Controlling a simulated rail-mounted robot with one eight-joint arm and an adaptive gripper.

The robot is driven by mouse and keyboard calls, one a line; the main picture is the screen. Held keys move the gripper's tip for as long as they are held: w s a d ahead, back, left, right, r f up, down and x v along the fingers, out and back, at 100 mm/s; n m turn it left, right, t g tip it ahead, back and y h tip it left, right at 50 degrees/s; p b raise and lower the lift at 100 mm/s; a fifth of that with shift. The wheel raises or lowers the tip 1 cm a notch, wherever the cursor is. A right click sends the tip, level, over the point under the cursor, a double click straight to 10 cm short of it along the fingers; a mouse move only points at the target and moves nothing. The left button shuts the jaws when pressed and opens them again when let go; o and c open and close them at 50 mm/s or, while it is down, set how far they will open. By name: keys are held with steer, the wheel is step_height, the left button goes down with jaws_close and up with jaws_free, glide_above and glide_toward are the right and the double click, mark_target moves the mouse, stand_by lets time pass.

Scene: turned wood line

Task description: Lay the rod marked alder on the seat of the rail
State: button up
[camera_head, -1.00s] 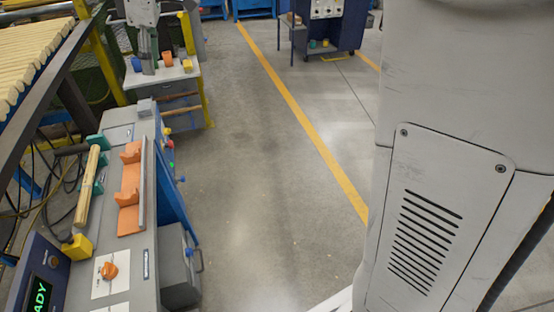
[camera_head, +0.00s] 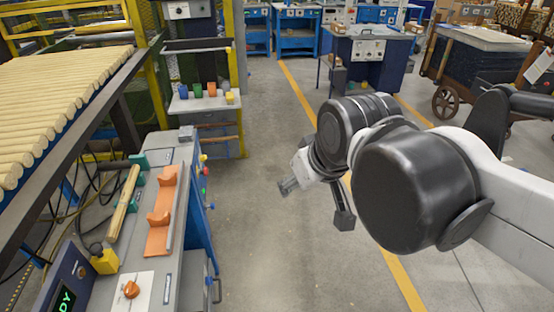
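A pale wooden rod (camera_head: 124,203) lies on the bench at the left, with its far end at a green holder (camera_head: 139,160). No marking can be read on it, so I cannot tell whether it is alder. Right of the rod is an orange piece with two raised cradles (camera_head: 160,218), set along a grey rail and empty; it may be the rail's seat. My gripper (camera_head: 290,184) hangs over the floor, right of the bench and apart from the rod.
The bench (camera_head: 183,155) carries an orange knob (camera_head: 131,289), a yellow block (camera_head: 104,261) and a lit display (camera_head: 63,299). Coloured cups stand on a shelf (camera_head: 203,103) behind. The floor right of the bench is clear.

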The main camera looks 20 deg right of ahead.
steer(key=shift+m+t, duration=0.3)
steer(key=shift+m, duration=0.5)
steer(key=s+f, duration=0.1)
steer(key=s+d+f, duration=0.1)
steer(key=s+f, duration=0.1)
steer(key=shift+d+f, duration=0.1)
stand_by(1.0)
